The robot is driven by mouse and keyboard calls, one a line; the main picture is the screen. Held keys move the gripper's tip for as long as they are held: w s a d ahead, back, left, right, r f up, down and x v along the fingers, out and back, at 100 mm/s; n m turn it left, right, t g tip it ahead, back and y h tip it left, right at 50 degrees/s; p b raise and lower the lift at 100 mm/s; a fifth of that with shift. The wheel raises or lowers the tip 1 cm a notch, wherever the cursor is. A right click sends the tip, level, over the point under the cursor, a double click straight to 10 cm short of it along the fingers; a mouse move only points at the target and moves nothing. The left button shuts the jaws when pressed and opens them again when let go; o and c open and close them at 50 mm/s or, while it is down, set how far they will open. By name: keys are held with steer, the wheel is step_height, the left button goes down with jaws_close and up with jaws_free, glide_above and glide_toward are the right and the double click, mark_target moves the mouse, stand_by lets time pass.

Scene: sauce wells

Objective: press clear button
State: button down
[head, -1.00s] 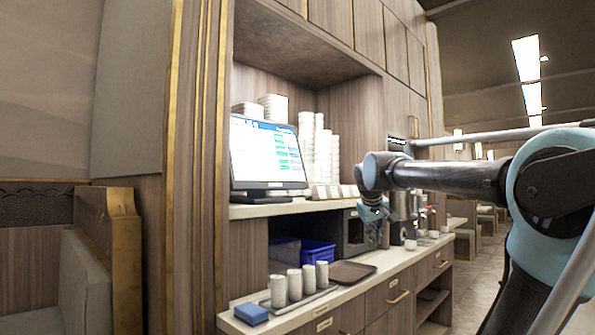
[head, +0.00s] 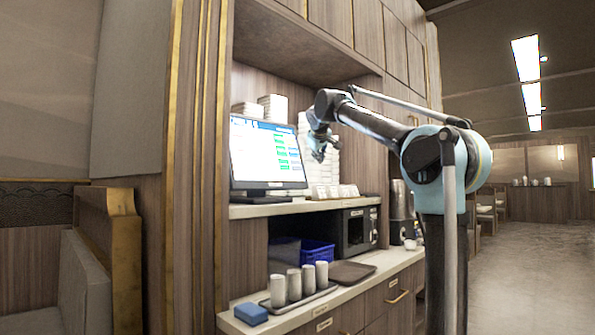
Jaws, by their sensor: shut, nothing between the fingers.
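The monitor (head: 268,185) stands on the upper shelf at the left of the cabinet. Its lit screen (head: 250,150) shows a column of small green and blue boxes on white. The lettering is too small to read, so I cannot tell which box is the clear button. My gripper (head: 320,157) is shut and empty, with its fingers pointing down. In the picture it is just right of the screen's right edge, in front of the stacked white dishes. It appears apart from the screen.
White dishes (head: 331,171) are stacked behind my gripper. On the lower counter are several cups (head: 293,285) on a tray, a blue sponge (head: 251,313), a brown tray (head: 352,273), a blue bin (head: 317,254) and a microwave (head: 356,231). Open floor (head: 525,275) lies at the right.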

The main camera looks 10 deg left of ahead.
mark_target(301, 170)
stand_by(0.3)
steer(key=w+a+f, duration=0.2)
steer(key=w+a, duration=0.3)
steer(key=a, duration=0.1)
steer(key=shift+a+f, duration=0.25)
steer(key=shift+f, duration=0.1)
steer(key=shift+w+a, duration=0.1)
steer(key=shift+a, duration=0.05)
stand_by(1.4)
steer(key=shift+w+a, duration=0.15)
steer(key=shift+a, duration=0.05)
steer(key=shift+w+a+f, duration=0.15)
steer(key=shift+w+a, duration=0.1)
steer(key=shift+a, duration=0.05)
stand_by(1.0)
stand_by(0.4)
steer(key=shift+s+d+r, duration=0.25)
steer(key=shift+s+d, duration=0.25)
steer(key=shift+d, duration=0.1)
steer(key=shift+d, duration=0.1)
